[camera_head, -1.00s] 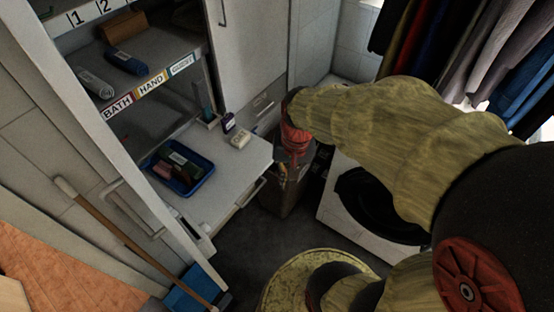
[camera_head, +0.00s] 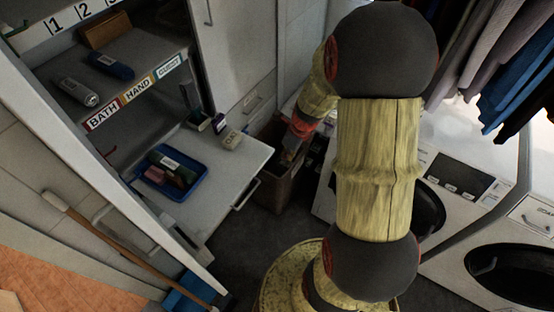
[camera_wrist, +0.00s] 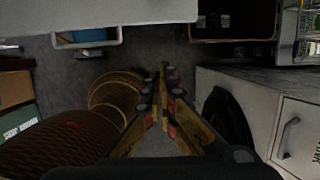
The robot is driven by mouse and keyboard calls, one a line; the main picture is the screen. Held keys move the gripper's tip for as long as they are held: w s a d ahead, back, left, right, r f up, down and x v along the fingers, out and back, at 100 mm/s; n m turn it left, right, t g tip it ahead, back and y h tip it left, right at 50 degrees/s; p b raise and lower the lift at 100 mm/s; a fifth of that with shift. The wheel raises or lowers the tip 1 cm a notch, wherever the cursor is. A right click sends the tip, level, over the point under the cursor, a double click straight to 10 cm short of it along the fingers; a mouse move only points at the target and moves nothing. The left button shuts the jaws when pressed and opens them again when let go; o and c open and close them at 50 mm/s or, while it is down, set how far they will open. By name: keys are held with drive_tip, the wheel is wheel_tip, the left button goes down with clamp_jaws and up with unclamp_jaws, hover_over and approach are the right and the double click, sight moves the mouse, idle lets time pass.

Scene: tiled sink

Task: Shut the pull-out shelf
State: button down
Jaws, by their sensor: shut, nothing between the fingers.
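The pull-out shelf (camera_head: 222,165) is a white board that juts out from the cabinet, with a metal handle (camera_head: 246,193) on its front edge. A blue tray (camera_head: 160,184) with several small items lies on it, and a white box (camera_head: 231,139) stands near its back corner. My gripper (camera_wrist: 163,68) is shut and empty in the wrist view, pointing along the floor towards the shelf. A pale panel, probably the shelf (camera_wrist: 100,12), crosses the top left there, apart from the fingertips. In the head view the gripper is beyond the shelf's right side, its fingertips not clear.
A brown bin (camera_head: 273,190) stands right of the shelf. White washing machines (camera_head: 475,200) line the right side under hanging clothes (camera_head: 490,60). A broom handle (camera_head: 120,245) leans at the left. Dark floor (camera_head: 240,235) in front of the shelf is clear.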

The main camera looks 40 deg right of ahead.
drive_tip(key=w+a+f+b, duration=0.2)
drive_tip(key=w+f, duration=0.4)
drive_tip(key=f, duration=0.3)
drive_tip(key=shift+b, duration=0.8)
drive_tip(key=shift+a, duration=0.15)
